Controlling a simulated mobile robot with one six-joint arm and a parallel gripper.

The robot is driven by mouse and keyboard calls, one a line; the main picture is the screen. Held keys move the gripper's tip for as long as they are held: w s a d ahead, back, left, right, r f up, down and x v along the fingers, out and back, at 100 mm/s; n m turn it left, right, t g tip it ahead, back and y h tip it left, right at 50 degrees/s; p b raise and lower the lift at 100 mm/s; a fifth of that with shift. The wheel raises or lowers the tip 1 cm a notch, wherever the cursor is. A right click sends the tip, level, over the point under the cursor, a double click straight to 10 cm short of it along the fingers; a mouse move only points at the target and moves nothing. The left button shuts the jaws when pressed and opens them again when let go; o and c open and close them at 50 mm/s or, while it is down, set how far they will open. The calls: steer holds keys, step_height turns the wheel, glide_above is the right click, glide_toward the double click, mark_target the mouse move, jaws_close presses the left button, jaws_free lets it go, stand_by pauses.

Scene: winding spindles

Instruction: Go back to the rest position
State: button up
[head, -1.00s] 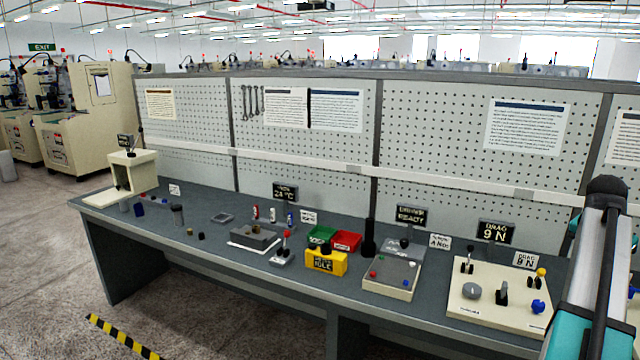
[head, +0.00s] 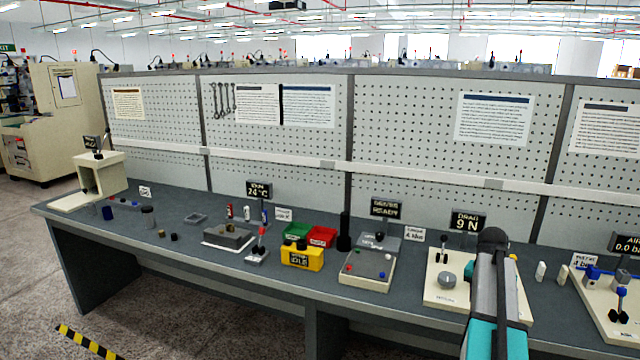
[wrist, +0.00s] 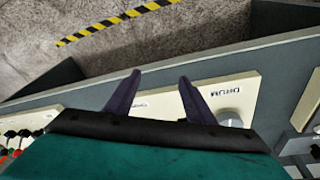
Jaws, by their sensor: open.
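My gripper (wrist: 160,92) shows in the wrist view with its two dark fingers spread apart and nothing between them. It is over the front edge of the bench, by the cream drum panel (wrist: 205,85). In the head view my arm rises at the lower right and covers the right part of that drum panel (head: 436,292). The fingertips are hidden in the head view. A grey knob (head: 446,279) and a black lever stand on the panel, under a sign reading 9 N (head: 467,221).
The grey bench (head: 190,255) carries a yellow box (head: 302,258), green and red bins, a control box (head: 367,268) and, at right, another cream panel (head: 600,310). A pegboard wall (head: 420,130) stands behind. Striped tape (head: 88,342) marks open floor at front left.

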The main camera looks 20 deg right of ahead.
steer(key=s+a+f+n+g+y+b, duration=0.3)
steer(key=a+f+n, duration=0.4)
steer(key=a+f, duration=2.45)
steer(key=s+a+f+n+g+b, duration=0.1)
steer(key=s+a+f+n+b, duration=0.1)
steer(key=s+a+f, duration=0.7)
steer(key=s+a+f+n+g+b, duration=0.2)
steer(key=s+a+f+n, duration=0.1)
steer(key=s+a+f, duration=0.6)
steer(key=s+f, duration=0.3)
steer(key=s, duration=0.3)
steer(key=shift+a+b, duration=0.3)
